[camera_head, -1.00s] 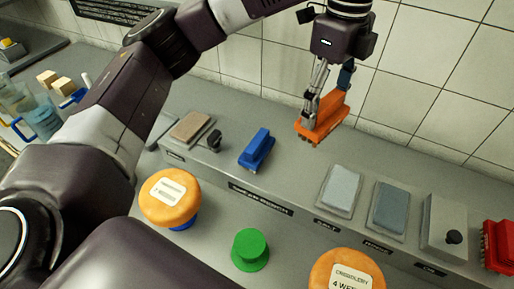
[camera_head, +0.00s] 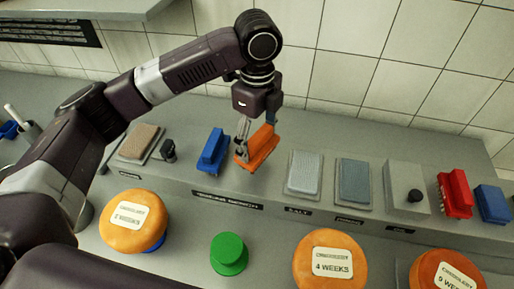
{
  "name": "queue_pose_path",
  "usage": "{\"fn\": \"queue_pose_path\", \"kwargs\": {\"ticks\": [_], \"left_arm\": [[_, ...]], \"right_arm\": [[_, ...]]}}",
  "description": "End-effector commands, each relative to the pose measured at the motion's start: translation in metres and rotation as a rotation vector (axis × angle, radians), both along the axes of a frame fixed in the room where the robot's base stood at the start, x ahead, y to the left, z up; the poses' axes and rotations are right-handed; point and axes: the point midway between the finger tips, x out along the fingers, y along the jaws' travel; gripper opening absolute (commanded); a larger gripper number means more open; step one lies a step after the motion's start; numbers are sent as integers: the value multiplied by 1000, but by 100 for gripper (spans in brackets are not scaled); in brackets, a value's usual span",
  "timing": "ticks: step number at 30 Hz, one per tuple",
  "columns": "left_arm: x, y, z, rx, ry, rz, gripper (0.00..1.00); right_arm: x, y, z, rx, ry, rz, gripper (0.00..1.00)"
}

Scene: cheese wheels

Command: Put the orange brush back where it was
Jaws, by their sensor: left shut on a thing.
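The orange brush (camera_head: 262,147) is in the grip of my left gripper (camera_head: 242,147), which is shut on it. The brush is at the grey ledge, just right of a blue brush (camera_head: 213,151) and left of a pale grey pad (camera_head: 305,172). I cannot tell whether its underside touches the ledge. My right gripper is not in view.
The ledge (camera_head: 270,190) also carries a tan pad (camera_head: 139,142), a dark grey pad (camera_head: 353,182), a grey box with a black knob (camera_head: 407,188), a red brush (camera_head: 455,193) and another blue brush (camera_head: 491,204). Orange cheese wheels (camera_head: 330,268) and a green object (camera_head: 229,254) stand in front.

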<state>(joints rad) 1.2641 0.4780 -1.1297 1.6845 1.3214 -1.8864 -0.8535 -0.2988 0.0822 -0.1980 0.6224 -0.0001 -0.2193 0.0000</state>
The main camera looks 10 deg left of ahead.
Motion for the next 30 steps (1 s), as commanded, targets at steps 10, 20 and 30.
{"fn": "queue_pose_path", "kwargs": {"ticks": [10, 20, 30], "left_arm": [[-1, 0, -38, 0, 3, 2, 49], [0, 0, -46, -1, -1, 1, 49], [0, 0, -49, -1, 0, 1, 90]], "right_arm": [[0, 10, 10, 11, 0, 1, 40], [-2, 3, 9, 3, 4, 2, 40], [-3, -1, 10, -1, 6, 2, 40]]}}
